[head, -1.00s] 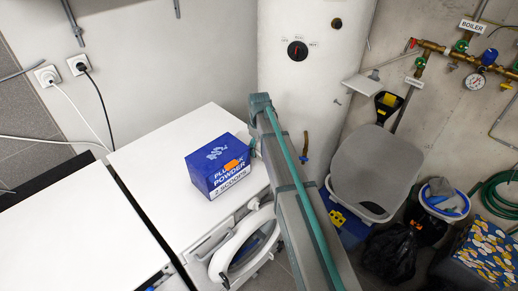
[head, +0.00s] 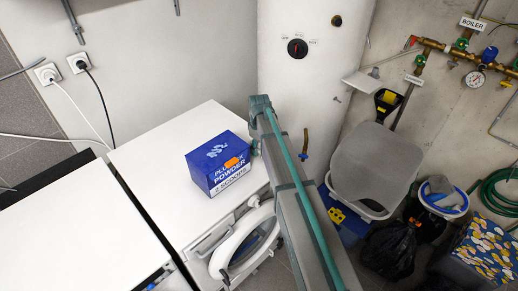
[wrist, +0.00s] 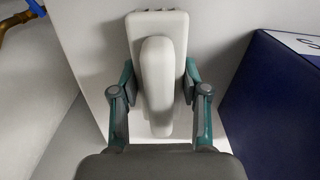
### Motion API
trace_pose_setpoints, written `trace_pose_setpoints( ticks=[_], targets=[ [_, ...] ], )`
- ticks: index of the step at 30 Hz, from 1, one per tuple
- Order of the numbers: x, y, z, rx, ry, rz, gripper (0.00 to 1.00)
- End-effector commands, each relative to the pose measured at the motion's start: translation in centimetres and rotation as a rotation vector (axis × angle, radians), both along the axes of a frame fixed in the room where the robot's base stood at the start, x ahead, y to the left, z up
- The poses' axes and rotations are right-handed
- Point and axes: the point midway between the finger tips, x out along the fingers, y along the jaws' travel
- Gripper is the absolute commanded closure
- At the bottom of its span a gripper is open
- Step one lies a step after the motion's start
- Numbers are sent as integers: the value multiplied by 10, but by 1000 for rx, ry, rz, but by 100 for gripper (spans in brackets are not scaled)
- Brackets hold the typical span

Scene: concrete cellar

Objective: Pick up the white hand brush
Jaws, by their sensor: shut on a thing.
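The white hand brush (wrist: 157,75) shows in the wrist view, with a rounded handle on a flat block. My gripper (wrist: 160,95) is shut on it, with one finger against each side. The brush's underside is hidden.
A blue powder box (head: 220,164) stands on a white washing machine (head: 165,152), whose round door is open; the box also shows close by on the right in the wrist view (wrist: 275,95). A white boiler tank (head: 312,75) stands behind. A grey basket (head: 372,165) is at right.

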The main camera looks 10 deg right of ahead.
Motion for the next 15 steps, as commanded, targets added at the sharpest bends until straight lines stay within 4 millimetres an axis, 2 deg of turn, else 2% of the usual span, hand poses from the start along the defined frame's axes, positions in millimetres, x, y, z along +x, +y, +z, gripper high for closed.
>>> trace_pose_setpoints(
  ticks=[8,15],
  targets=[
    [0,0,9,0,-1,0,91],
    [1,0,42,0,-4,0,91]
  ],
)
